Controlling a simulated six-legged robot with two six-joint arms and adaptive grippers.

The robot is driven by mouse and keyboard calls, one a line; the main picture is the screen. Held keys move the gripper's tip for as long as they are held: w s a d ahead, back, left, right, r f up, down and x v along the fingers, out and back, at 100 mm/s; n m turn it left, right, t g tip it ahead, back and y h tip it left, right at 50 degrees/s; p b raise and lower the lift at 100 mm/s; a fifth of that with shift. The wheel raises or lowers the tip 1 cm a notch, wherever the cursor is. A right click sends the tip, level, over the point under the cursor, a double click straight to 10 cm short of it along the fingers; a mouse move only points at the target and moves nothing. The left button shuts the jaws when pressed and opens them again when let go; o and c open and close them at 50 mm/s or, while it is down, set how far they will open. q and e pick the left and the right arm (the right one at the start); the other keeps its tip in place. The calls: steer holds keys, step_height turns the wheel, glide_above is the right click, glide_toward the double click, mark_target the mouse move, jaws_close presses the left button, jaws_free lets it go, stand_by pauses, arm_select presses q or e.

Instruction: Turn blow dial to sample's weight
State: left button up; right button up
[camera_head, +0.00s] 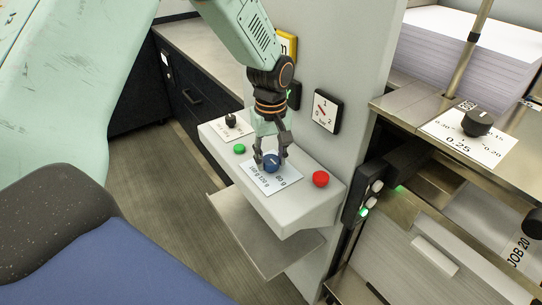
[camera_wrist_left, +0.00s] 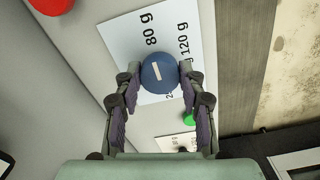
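The blue blow dial (camera_head: 272,163) sits on a white label (camera_head: 262,182) on the sloped grey control box. In the left wrist view the dial (camera_wrist_left: 159,73) carries a short white line, one end of which points roughly towards "80 g" on the label (camera_wrist_left: 125,40). "120 g" is also printed there, and another mark is partly hidden by the dial and finger. My left gripper (camera_head: 272,156) is down at the dial with one finger on each side. In the left wrist view its fingertips (camera_wrist_left: 160,74) appear to touch both sides of the dial. My right gripper is out of view.
A red button (camera_head: 320,179) and a green button (camera_head: 239,149) flank the dial. A small black knob (camera_head: 230,120) is at the box's far end. Another black dial (camera_head: 477,122) stands at right, beside a paper stack (camera_head: 470,55).

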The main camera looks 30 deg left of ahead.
arm_select(q)
steer(key=shift+c, duration=0.7)
steer(key=c, duration=0.3)
steer(key=shift+c, duration=0.2)
steer(key=shift+r, duration=0.1)
